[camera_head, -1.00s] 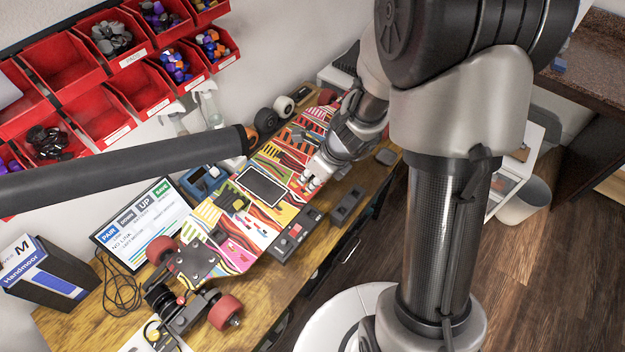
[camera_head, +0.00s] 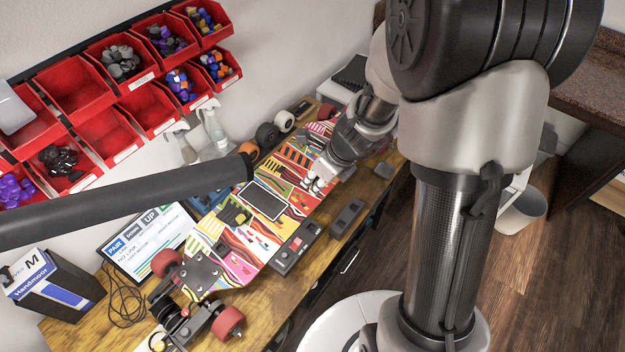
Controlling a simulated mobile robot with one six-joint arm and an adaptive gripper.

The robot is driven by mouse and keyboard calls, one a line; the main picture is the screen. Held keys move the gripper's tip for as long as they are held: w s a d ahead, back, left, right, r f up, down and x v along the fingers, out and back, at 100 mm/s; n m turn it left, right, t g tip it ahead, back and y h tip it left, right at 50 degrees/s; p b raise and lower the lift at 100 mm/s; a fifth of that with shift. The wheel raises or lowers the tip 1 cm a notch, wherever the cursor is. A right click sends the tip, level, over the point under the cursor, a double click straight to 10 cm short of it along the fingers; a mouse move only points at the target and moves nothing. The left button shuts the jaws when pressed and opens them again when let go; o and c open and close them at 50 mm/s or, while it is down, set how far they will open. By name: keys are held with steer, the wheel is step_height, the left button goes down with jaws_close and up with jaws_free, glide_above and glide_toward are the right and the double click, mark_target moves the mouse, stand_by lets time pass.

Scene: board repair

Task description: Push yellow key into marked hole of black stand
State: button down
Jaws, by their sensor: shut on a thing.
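My gripper (camera_head: 317,184) is over the far half of a colourful skateboard deck (camera_head: 240,270), right of the dark rectangular panel. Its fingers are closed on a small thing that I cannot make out. No yellow key can be told apart at this size. A black box with red and light buttons (camera_head: 297,247) lies along the deck's right edge, and a dark grey block (camera_head: 346,217) lies right of it on the wooden bench. I cannot tell whether either is the black stand, and no marked hole can be made out.
Red bins (camera_head: 105,135) hang on the wall at the left. A screen (camera_head: 148,243), a Handmoor box (camera_head: 60,287) and spray bottles (camera_head: 213,128) stand along the bench's back. Red wheels (camera_head: 228,322) stick out at the near end. A bin (camera_head: 520,210) stands on the floor.

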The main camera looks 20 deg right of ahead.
steer(key=w+d+p, duration=0.1)
steer(key=d, duration=0.8)
steer(key=shift+w+d+p, duration=0.3)
steer(key=shift+p, duration=0.1)
steer(key=shift+f+b, duration=10.2)
steer(key=shift+f, duration=1.45)
steer(key=shift+f+b, duration=0.65)
steer(key=shift+f, duration=0.2)
